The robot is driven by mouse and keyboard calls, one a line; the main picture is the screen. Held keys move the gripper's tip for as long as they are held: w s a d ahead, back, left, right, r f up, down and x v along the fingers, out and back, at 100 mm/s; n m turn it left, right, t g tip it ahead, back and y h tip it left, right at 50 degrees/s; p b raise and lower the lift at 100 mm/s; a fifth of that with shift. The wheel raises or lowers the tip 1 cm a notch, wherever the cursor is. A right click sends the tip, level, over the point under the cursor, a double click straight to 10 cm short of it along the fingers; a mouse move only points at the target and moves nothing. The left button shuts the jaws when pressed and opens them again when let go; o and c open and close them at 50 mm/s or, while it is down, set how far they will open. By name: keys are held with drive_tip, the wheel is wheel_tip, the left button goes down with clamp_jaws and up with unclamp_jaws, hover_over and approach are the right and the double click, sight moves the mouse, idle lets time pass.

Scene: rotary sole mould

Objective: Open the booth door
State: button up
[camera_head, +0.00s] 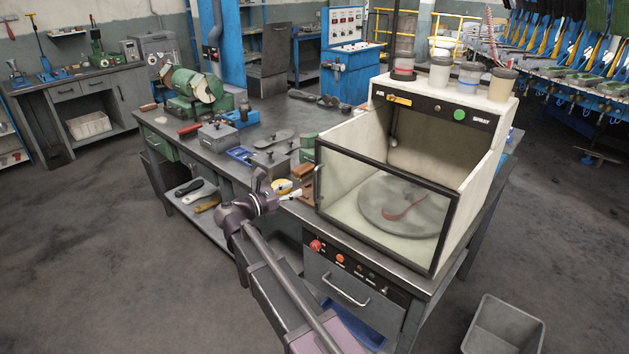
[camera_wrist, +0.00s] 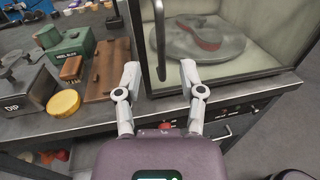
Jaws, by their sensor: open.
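The booth door (camera_head: 449,235) is a clear pane in a dark frame across the lower front of the pale spray booth (camera_head: 490,150). It looks shut. Its upright bar handle (camera_head: 317,186) is at the door's left edge; in the wrist view the handle (camera_wrist: 160,40) stands beyond my fingertips, roughly between them in the picture. My gripper (camera_head: 292,195) is just left of the door, near the bench edge. In the wrist view my gripper (camera_wrist: 160,70) is open, with nothing between its fingers. Through the pane a round grey turntable (camera_head: 375,205) carries a reddish strip-like piece.
The bench left of the booth holds a yellow round lid (camera_wrist: 63,103), a brown wooden block (camera_wrist: 105,70), a green box (camera_wrist: 65,42) and a grey box (camera_wrist: 25,90). A control panel (camera_head: 350,267) is below the door. A grey bin (camera_head: 505,325) stands on the floor at right.

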hover_over(315, 202)
drive_tip(key=shift+w, duration=0.35)
clamp_jaws()
drive_tip(key=shift+a, duration=0.2)
drive_tip(key=shift+s+d, duration=0.15)
drive_tip(key=shift+d, duration=0.1)
